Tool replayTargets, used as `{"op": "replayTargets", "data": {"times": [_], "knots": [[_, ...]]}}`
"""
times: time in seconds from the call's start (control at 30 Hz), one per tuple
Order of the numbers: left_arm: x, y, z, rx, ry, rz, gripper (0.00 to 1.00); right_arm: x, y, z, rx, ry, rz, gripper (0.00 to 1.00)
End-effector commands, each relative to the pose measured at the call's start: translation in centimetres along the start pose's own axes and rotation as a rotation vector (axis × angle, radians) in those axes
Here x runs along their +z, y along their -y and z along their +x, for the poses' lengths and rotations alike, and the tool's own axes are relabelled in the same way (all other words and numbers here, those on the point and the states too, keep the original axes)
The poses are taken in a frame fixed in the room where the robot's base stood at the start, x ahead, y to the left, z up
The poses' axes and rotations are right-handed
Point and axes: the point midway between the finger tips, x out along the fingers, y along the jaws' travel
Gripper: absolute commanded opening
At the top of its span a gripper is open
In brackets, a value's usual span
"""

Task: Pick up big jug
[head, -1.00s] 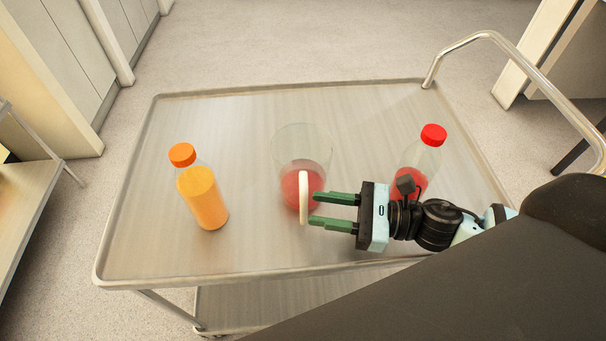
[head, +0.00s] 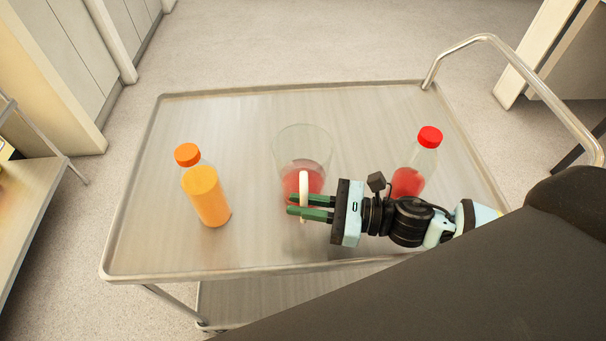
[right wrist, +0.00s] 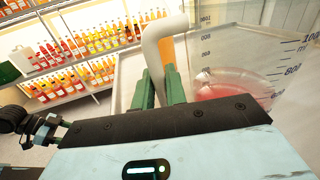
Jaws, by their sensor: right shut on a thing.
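The big jug (head: 302,150) is a clear beaker-like vessel with red juice in its lower part and a cream handle (head: 304,179) facing me. It stands upright on the cart's metal top. My right gripper (head: 311,207) has its green fingers shut on the handle, one on each side. In the right wrist view the handle (right wrist: 163,45) rises between the fingers, and the jug's wall (right wrist: 262,45) with its printed scale is to the right.
An orange juice bottle (head: 206,195) stands left of the jug. A red-capped bottle (head: 408,180) of red juice stands to the right, close behind my right arm. The cart top (head: 230,115) is clear behind the jug. A metal rail (head: 520,65) rises at the right.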

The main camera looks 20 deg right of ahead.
Motion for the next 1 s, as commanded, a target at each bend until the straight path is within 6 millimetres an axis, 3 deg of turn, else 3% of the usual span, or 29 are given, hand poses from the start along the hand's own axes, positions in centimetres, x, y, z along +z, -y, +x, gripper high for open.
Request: {"op": "replayTargets", "data": {"times": [0.47, 0.87, 1.0], "knots": [[-0.8, 0.1, 0.4, -0.002, -0.015, 0.003, 0.6, 0.3, 0.0, 0.0, 0.001, 0.003, -0.005, 0.0], [-1.1, 0.1, 0.1, -0.002, -0.02, 0.004, 0.6, 4.1, 0.1, 0.0, 0.003, 0.004, -0.01, 0.0], [-0.3, 0.1, 0.1, 0.0, -0.006, 0.001, 0.6, 3.7, -1.5, -1.0, 0.002, 0.001, 0.001, 0.0]]}}
